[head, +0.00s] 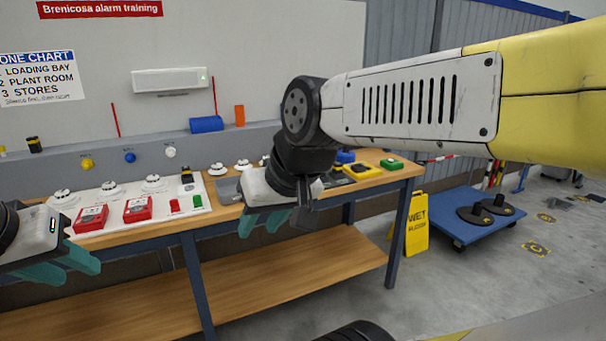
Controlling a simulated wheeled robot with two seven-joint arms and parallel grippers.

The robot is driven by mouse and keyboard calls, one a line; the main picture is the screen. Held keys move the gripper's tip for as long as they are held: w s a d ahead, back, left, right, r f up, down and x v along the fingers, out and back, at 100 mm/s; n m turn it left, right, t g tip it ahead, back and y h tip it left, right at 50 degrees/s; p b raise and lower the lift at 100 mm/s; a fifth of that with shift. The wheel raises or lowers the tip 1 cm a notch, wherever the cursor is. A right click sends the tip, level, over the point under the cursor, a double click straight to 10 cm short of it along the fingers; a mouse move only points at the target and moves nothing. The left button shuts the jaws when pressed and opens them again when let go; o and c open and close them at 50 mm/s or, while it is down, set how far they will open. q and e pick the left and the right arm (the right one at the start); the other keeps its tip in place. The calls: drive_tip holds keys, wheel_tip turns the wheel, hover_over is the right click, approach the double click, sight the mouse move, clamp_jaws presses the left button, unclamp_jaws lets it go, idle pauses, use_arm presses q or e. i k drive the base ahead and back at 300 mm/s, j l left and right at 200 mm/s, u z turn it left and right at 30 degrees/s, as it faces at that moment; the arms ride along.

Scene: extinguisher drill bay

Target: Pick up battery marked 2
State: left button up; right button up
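No battery with a readable 2 shows in the head view. A small dark block with a yellowish top (187,175) stands on the white panel, and a similar one (34,144) stands on the back ledge; I cannot read a mark on either. My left gripper (66,266) is at the left edge, in front of the bench, its teal fingers apart and nothing seen between them. My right gripper (264,222) hangs at the bench's front edge, its teal fingers apart and empty. My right arm hides part of the bench top behind it.
The wooden bench (300,204) has a lower shelf (270,286). Its white panel (100,200) carries red call boxes (138,209) and several white detectors (154,183). Yellow (362,171) and green (391,164) items lie right. A yellow wet-floor sign (417,224) and blue trolley (455,212) stand beyond.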

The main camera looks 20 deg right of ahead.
sight(186, 169)
drive_tip(key=z, duration=1.1)
drive_tip(key=u, duration=1)
drive_tip(key=i+l+u, duration=0.1)
drive_tip(key=i+u, duration=0.15)
drive_tip(key=i, duration=0.2)
drive_tip(key=i+l+u, duration=0.25)
drive_tip(key=i, duration=0.25)
drive_tip(key=i+l+u, duration=0.2)
drive_tip(key=i, duration=0.25)
drive_tip(key=i+l+u, duration=0.25)
drive_tip(key=i+l, duration=0.05)
drive_tip(key=i, duration=0.1)
